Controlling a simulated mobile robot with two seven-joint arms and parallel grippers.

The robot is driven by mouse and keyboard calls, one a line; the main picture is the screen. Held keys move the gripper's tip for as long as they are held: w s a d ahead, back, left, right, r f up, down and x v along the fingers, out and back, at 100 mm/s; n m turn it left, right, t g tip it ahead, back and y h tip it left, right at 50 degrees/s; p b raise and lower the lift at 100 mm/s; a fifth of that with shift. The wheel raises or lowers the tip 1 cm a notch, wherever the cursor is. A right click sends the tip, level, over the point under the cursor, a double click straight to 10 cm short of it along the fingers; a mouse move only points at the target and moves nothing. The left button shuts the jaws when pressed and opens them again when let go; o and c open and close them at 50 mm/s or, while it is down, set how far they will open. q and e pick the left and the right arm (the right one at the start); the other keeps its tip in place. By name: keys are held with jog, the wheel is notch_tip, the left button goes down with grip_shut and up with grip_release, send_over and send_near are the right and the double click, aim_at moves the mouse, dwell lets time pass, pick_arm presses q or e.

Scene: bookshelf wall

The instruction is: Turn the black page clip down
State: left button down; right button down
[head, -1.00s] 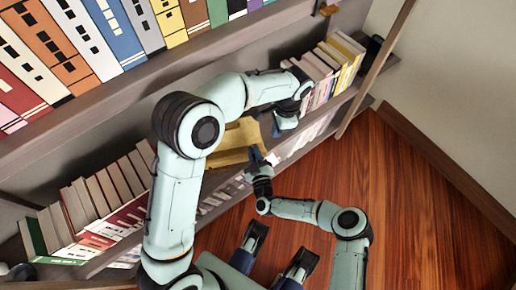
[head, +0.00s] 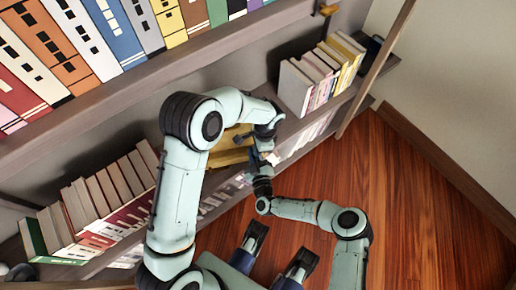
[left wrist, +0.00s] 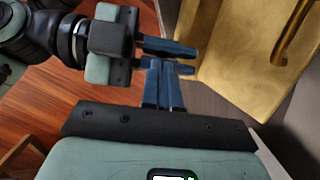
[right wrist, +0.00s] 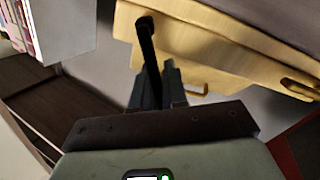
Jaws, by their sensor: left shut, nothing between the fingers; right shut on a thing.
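A yellow wooden stand (head: 230,155) sits on the lower shelf, partly hidden behind my left arm in the head view. In the right wrist view the black page clip (right wrist: 147,42) is a thin dark bar in front of the stand's edge (right wrist: 220,35). Its lower part runs between the fingers of my right gripper (right wrist: 155,88), which is shut on it. My left gripper (left wrist: 164,86) is shut and empty. In the left wrist view its fingertips are close beside the right gripper's fingers (left wrist: 178,57), and the stand (left wrist: 225,45) is just beyond.
Books (head: 110,185) stand on the lower shelf left of the stand, and more books (head: 325,70) stand to its right. The upper shelf (head: 150,72) holds large books above my arms. The wooden floor (head: 420,210) is clear at the right.

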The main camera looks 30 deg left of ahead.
pick_arm(q)
jog(key=shift+a, duration=0.1)
jog(key=shift+s+a+f, duration=0.3)
jog(key=shift+s+a, duration=0.15)
jog(key=shift+s, duration=0.05)
pick_arm(e)
jog(key=c, duration=1.2)
grip_release()
jog(key=shift+c, duration=0.2)
